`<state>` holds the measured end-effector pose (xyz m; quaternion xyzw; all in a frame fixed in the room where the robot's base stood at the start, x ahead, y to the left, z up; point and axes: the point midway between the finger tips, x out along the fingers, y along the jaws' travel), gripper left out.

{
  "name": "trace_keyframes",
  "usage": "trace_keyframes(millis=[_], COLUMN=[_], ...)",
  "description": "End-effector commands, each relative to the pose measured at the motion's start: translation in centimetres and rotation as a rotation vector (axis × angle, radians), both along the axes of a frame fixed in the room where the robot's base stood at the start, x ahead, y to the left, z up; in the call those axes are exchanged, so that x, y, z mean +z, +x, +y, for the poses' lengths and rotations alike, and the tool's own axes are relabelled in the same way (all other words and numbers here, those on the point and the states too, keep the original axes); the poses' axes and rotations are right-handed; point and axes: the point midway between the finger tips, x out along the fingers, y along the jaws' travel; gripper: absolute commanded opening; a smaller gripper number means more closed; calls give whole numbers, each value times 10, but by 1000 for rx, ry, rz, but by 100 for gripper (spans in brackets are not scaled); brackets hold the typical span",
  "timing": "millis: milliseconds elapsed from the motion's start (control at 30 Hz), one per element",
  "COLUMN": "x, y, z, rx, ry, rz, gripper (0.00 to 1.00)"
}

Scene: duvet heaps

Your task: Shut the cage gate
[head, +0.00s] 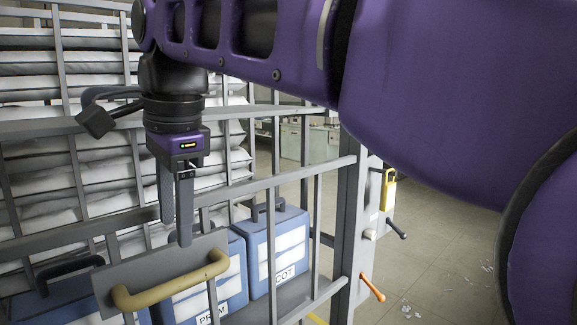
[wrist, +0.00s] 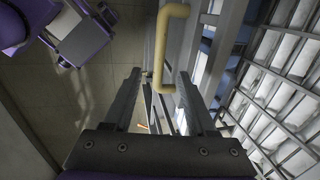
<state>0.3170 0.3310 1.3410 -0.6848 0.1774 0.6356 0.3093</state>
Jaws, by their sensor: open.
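The cage gate is a grey barred panel with a flat plate (head: 112,277) that carries a tan handle (head: 172,289). The handle also shows in the wrist view (wrist: 162,45). My gripper (head: 176,232) is open and empty, pointing down just above and behind the handle in the head view. In the wrist view its fingertips (wrist: 158,75) are spread, with the handle's near end between them in the picture. I cannot tell its depth from the fingers. A grey post (head: 350,215) stands at the right end of the rails. I cannot tell whether the gate meets its frame.
Blue labelled boxes (head: 277,240) stand behind the bars. Stacked white duvets (head: 100,150) fill the cage shelves. The post carries a yellow padlock (head: 389,190), a black lever (head: 396,229) and an orange-handled lever (head: 373,287). Tiled floor (head: 440,255) is mostly open to the right.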

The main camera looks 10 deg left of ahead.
Motion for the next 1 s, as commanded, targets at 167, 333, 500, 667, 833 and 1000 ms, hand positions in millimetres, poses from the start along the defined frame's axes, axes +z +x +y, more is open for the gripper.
trace_keyframes(millis=[167,333,500,667,833,1000], x=[37,58,68,70,70,75], y=[-4,-7,-9,-9,-9,4], z=[-5,-8,-10,-11,-11,-7], rx=[0,0,0,0,0,16], ry=[2,1,-1,-2,-2,53], rz=[-1,1,2,3,2,-39], gripper=[57,57,57,57,57,57])
